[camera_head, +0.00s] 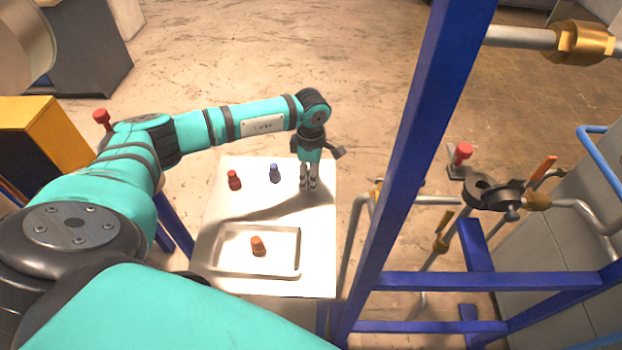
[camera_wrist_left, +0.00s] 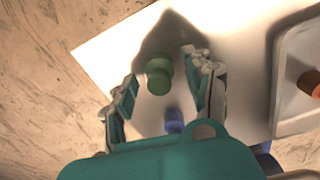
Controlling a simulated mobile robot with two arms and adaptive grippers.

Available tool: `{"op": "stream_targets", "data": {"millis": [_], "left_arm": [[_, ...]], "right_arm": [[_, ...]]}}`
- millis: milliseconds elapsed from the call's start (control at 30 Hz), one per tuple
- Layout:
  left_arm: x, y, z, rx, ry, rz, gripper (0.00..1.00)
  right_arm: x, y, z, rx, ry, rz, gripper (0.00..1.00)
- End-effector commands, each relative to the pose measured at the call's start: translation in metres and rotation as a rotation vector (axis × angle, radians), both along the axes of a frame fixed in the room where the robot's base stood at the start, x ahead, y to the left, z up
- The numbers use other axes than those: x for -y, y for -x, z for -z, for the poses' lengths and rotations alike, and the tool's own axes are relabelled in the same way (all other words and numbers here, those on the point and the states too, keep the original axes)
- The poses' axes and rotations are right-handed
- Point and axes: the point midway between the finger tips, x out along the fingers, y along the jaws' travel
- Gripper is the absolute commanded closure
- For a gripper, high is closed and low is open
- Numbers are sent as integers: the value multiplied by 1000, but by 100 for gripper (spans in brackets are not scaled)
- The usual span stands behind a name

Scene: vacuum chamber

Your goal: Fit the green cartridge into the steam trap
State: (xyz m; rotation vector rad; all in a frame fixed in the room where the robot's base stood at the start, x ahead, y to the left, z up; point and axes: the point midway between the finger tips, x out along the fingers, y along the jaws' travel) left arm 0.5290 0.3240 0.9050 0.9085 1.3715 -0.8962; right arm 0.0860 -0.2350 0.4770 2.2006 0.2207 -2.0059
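The green cartridge (camera_wrist_left: 158,72) stands on the white table in the left wrist view, between the two spread fingers of my left gripper (camera_wrist_left: 161,68). A gap shows on each side of it, so the fingers are open. In the head view my left gripper (camera_head: 308,181) points down over the table's far right part, and the green cartridge is hidden there. The steam trap appears to be the dark metal body (camera_head: 492,191) on the pipework at the right, with a round opening on top. My right gripper is not in view.
A blue cartridge (camera_head: 274,173) and a red one (camera_head: 234,180) stand on the table (camera_head: 215,215), left of the gripper. An orange cartridge (camera_head: 258,246) sits in a white tray (camera_head: 299,262). A blue frame post (camera_head: 420,150) rises between table and trap.

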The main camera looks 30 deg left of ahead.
Motion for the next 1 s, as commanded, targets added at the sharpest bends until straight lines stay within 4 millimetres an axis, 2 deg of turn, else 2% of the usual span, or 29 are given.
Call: {"op": "stream_targets", "data": {"millis": [33,400,800,1000], "left_arm": [[0,0,0,0,0,0,53],[0,0,0,0,0,0,100],[0,1,0,-3,1,0,100],[0,0,-13,2,1,0,100]], "right_arm": [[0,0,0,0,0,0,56],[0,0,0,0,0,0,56],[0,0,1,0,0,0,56],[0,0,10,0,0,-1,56]]}}
